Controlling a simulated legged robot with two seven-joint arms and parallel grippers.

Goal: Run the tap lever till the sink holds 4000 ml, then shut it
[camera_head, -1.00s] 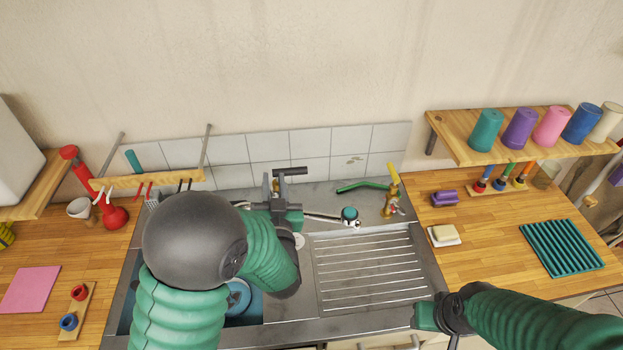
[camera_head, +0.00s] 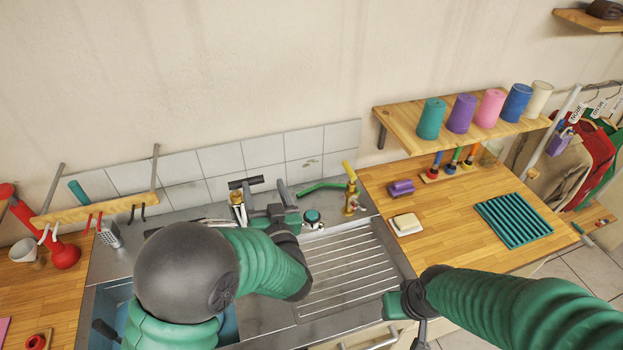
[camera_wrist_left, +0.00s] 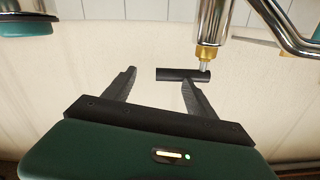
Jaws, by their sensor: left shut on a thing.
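The tap's dark lever bar (camera_head: 246,182) stands above its brass-coloured stem at the back of the sink. In the left wrist view the black lever (camera_wrist_left: 172,74) lies crosswise at the fingertips, under a chrome and brass spout part (camera_wrist_left: 208,40).
A ribbed drainboard (camera_head: 340,270) lies right of the basin. A brass fitting (camera_head: 351,192) with a yellow top stands behind it. A soap bar (camera_head: 406,224) and green rack (camera_head: 512,219) are on the wooden counter. Coloured cups stand on the shelf (camera_head: 400,125).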

